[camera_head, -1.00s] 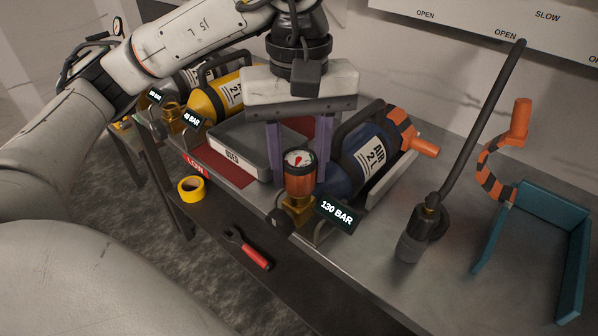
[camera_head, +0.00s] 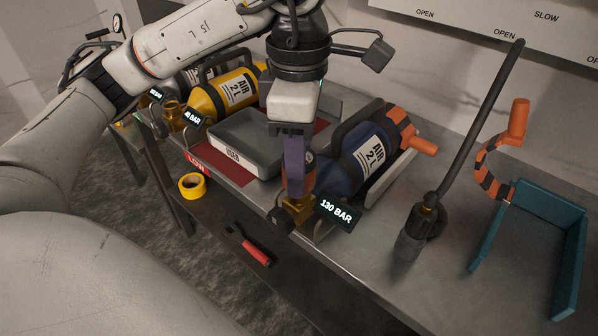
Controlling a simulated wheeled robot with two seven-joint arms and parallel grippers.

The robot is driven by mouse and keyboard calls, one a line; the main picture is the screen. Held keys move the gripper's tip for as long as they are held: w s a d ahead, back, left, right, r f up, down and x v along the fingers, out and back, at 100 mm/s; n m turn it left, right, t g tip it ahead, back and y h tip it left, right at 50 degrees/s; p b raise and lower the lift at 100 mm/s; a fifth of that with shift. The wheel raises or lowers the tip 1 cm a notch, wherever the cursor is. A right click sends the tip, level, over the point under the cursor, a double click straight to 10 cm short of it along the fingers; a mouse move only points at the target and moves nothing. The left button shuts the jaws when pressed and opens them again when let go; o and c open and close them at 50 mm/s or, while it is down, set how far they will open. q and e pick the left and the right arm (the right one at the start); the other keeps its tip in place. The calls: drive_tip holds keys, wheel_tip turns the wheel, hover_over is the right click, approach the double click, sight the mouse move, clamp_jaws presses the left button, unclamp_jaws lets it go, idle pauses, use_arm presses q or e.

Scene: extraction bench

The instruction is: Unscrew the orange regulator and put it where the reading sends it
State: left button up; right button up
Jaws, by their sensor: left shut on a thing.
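The orange regulator (camera_head: 310,160) stands on the brass valve (camera_head: 297,209) of the blue AIR 2 L cylinder (camera_head: 362,155). It is mostly hidden behind a purple finger; only a sliver of its gauge shows. My left gripper (camera_head: 296,172) comes down from above and is shut on the regulator. The display (camera_head: 338,211) by the valve reads 130 BAR. A grey tray labelled USED (camera_head: 230,154) lies left of the gripper, by a red mat marked LOW (camera_head: 197,162). I cannot see whether the regulator's thread is loose. My right gripper is not in view.
A teal open-sided tray (camera_head: 545,198) lies at the right. A yellow cylinder (camera_head: 222,98) reads 40 BAR.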

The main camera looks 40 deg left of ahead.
use_arm(q)
drive_tip(key=o, duration=1.2)
drive_tip(key=m, duration=0.7)
drive_tip(key=shift+b, duration=0.3)
drive_tip(key=m, duration=1.3)
drive_tip(key=shift+m+b, duration=0.3)
drive_tip(key=shift+b, duration=0.05)
drive_tip(key=m, duration=0.7)
